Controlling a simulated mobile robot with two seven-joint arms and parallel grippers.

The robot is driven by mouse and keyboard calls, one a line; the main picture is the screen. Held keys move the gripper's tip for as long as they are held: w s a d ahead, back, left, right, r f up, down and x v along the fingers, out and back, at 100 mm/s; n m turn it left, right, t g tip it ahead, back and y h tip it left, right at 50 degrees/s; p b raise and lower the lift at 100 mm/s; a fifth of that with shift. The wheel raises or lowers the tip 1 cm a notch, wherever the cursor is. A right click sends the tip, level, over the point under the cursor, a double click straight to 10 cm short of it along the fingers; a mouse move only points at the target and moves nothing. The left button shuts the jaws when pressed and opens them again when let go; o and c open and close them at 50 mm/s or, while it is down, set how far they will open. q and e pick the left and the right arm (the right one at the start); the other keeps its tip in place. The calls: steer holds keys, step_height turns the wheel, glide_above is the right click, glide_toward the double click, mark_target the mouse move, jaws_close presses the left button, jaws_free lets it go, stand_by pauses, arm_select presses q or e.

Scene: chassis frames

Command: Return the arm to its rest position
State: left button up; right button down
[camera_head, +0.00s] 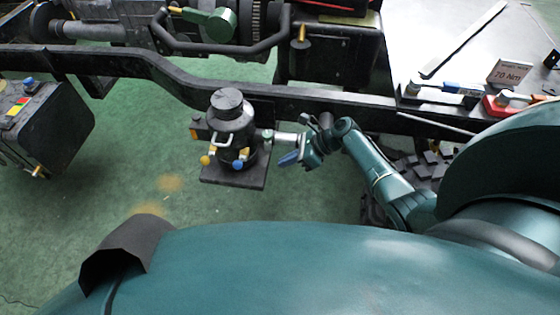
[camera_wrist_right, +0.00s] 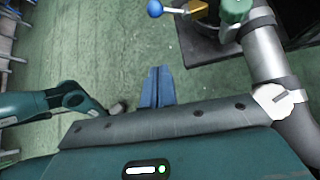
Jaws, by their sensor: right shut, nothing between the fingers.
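My right gripper (camera_head: 288,158) is in the middle of the head view, at the end of my teal arm that comes in from the right. Its blue fingers are shut with nothing between them. In the right wrist view the closed fingers (camera_wrist_right: 156,86) point at the green floor. The gripper is just right of a dark cylindrical unit (camera_head: 230,120) with valves, close to its silver pipe stub (camera_head: 290,138). I cannot tell whether they touch. My left gripper does not show in either view.
A black chassis rail (camera_head: 180,75) runs across behind the gripper. A blue-knobbed valve (camera_wrist_right: 155,9) and a thick grey pipe (camera_wrist_right: 265,55) show in the wrist view. A bench (camera_head: 480,40) with tools and a "20 Nm" sign (camera_head: 508,72) stands at upper right. Green floor (camera_head: 310,200) lies open below.

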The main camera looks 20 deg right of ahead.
stand_by(0.5)
steer(key=s+a+r+n+g+h, duration=0.1)
steer(key=s+a+n+h, duration=0.1)
steer(key=s+n, duration=0.65)
steer(key=s+a+n+g+h, duration=0.1)
steer(key=s+a+n+h, duration=0.2)
steer(key=s+n, duration=0.5)
steer(key=s+d+r+n+t+h, duration=0.15)
steer(key=s+r+n+h, duration=0.25)
steer(key=s+r+n, duration=0.65)
steer(key=w+a+f+n+t+y, duration=0.1)
steer(key=w+a+f+t+y, duration=0.2)
steer(key=w+a+t, duration=0.3)
steer(key=shift+w+a+f+n+t+p, duration=0.15)
steer(key=shift+w+f+n+t+p, duration=0.2)
steer(key=shift+w+f, duration=0.5)
